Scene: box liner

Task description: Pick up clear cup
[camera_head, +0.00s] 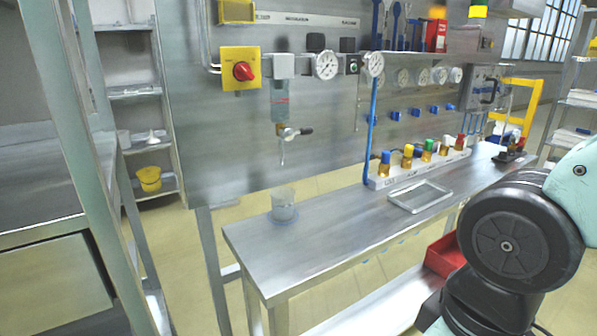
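The clear cup (283,206) stands upright near the left end of the metal workbench (330,231). It looks see-through with a greyish, cloudy lower part, and a pale blue ring shows at its base. My gripper is outside the picture; only part of my arm shows at the lower right, well apart from the cup.
A clear shallow tray (420,196) lies on the bench, right of the cup. Behind it is a white rack (420,168) of small bottles with coloured caps. A vertical blue pipe (371,130) rises near the rack. The bench between cup and tray is clear. A metal frame stands at left.

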